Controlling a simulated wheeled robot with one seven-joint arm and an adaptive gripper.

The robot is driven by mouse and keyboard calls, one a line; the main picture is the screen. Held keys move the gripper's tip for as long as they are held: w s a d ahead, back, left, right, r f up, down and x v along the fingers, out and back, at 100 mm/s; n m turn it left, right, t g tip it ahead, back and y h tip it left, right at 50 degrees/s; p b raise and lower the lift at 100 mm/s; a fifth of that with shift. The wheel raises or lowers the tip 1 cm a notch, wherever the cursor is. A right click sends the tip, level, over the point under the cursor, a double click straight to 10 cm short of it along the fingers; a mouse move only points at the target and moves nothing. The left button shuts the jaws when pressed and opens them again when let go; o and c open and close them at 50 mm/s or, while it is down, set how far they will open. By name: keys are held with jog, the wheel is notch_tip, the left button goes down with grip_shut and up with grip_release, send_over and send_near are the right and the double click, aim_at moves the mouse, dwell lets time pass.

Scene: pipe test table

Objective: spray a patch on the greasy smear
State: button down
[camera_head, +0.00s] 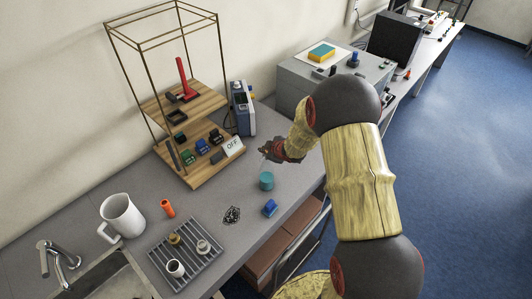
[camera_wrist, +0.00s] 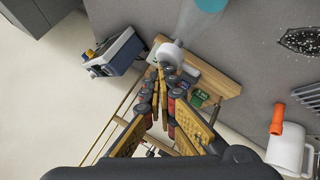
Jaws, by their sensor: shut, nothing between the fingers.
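The smear (camera_head: 231,215) is a dark patch with white specks on the grey bench, left of and below my gripper. It also shows at the top right of the wrist view (camera_wrist: 303,41). My gripper (camera_head: 266,151) is above the bench near the shelf's right end; its fingers (camera_wrist: 158,76) are shut and empty. A pale translucent streak shows between the teal patch (camera_wrist: 211,4) and a white rounded shape (camera_wrist: 168,52) in the wrist view; I cannot tell what these are.
A blue-grey device (camera_head: 244,107) is behind. A blue item (camera_head: 270,208), orange cylinder (camera_head: 167,208), white jug (camera_head: 122,216) and ribbed tray (camera_head: 188,262) surround the smear.

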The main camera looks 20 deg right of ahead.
jog(key=shift+r+p, duration=2.45)
jog(key=shift+r, duration=0.6)
